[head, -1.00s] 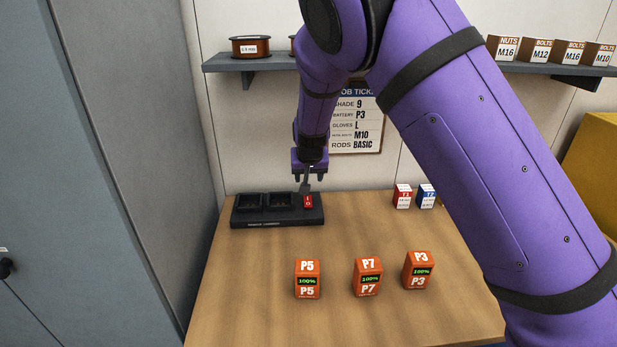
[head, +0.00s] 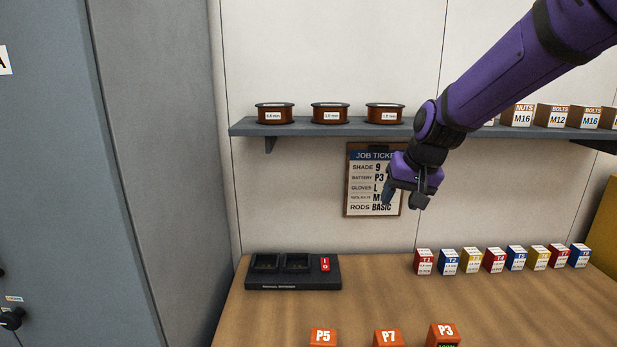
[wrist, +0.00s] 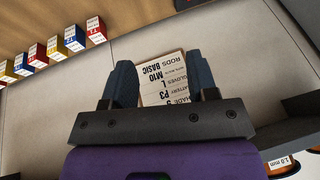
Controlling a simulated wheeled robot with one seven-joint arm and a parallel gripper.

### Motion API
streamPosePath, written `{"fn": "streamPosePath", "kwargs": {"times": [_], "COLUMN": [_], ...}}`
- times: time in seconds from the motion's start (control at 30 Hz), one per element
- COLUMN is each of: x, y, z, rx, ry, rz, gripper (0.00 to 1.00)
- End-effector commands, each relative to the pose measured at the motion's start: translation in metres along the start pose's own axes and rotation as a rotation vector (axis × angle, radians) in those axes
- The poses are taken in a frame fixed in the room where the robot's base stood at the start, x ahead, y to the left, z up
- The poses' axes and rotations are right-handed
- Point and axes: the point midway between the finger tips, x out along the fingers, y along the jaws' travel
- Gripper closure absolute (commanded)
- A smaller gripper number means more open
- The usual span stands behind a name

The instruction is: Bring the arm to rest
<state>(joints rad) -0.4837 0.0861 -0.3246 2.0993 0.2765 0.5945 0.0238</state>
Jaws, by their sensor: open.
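My gripper (head: 404,198) is raised above the table in the head view, in front of the job ticket (head: 359,183) on the back wall. Its fingers are apart and empty. In the wrist view my gripper (wrist: 165,88) also shows open, with the job ticket (wrist: 166,72) visible between the fingers. The purple arm reaches in from the upper right. Nothing is held.
A black charger (head: 293,284) with a red switch (head: 325,265) and two empty bays stands on the table (head: 380,300). Batteries P5 (head: 323,337), P7 (head: 388,338) and P3 (head: 443,334) stand at the front. A shelf (head: 330,130) holds wire spools and boxes. Several small boxes (head: 495,260) line the back right.

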Motion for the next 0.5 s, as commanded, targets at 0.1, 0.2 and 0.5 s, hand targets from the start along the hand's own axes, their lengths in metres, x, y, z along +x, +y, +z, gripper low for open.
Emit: {"fn": "streamPosePath", "kwargs": {"times": [0.1, 0.2, 0.5], "x": [-0.039, -0.067, -0.135], "y": [0.017, 0.029, 0.061], "z": [0.021, 0.042, 0.114], "rx": [-0.003, -0.012, -0.047], "ry": [0.01, 0.017, 0.051], "rz": [-0.016, -0.02, 0.006], "gripper": [0.47, 0.47, 0.47]}}
